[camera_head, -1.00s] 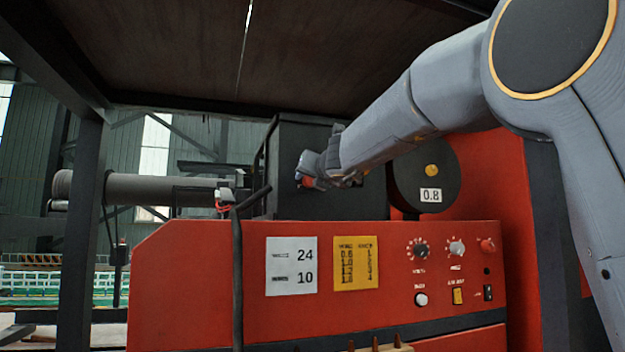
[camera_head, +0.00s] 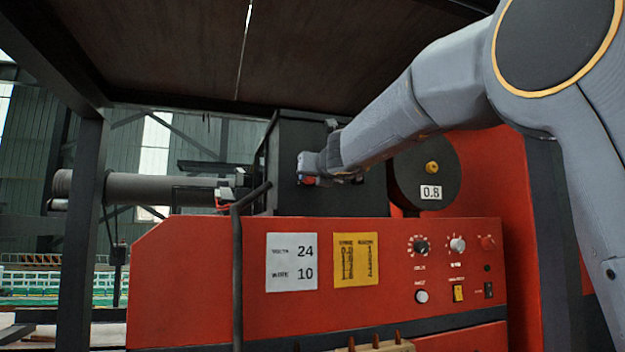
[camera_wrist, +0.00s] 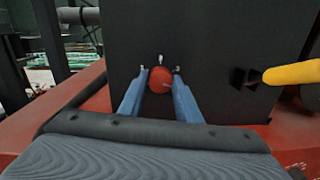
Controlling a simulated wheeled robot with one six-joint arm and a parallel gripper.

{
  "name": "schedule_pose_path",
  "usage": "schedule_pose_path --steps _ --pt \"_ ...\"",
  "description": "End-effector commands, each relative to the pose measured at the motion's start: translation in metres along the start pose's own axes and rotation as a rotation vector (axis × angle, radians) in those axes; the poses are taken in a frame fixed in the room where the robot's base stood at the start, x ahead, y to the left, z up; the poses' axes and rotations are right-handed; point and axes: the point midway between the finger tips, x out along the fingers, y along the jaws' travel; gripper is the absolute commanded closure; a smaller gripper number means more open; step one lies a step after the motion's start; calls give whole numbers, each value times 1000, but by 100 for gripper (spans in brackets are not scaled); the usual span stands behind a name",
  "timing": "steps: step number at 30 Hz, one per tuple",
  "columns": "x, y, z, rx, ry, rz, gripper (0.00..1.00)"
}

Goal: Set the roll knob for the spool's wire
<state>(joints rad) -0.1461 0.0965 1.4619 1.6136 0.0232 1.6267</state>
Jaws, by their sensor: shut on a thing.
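The roll knob (camera_wrist: 160,80) is a small red round knob on the face of the black feeder box (camera_head: 325,198). In the wrist view it sits between the tips of the two blue fingers, with light marks around it. My gripper (camera_head: 306,181) is shut on the knob; in the head view the gripper mostly hides it. The spool (camera_head: 425,172) is a dark disc right of the box, with a yellow hub and a white label reading 0.8. A yellow chart (camera_head: 356,260) with rows of small text is on the red front panel; its rows are too small to read surely.
A white card (camera_head: 291,262) reads 24 and 10. Dials and switches (camera_head: 455,268) sit on the red panel's right. A dark bent bar (camera_head: 238,260) stands before the panel. In the wrist view a yellow rod (camera_wrist: 292,73) juts in from the right.

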Motion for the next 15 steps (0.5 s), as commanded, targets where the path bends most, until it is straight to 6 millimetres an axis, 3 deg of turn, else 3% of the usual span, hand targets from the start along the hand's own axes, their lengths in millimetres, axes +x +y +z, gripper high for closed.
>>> schedule_pose_path --steps 15 --pt "0 0 -3 -489 -28 10 92"
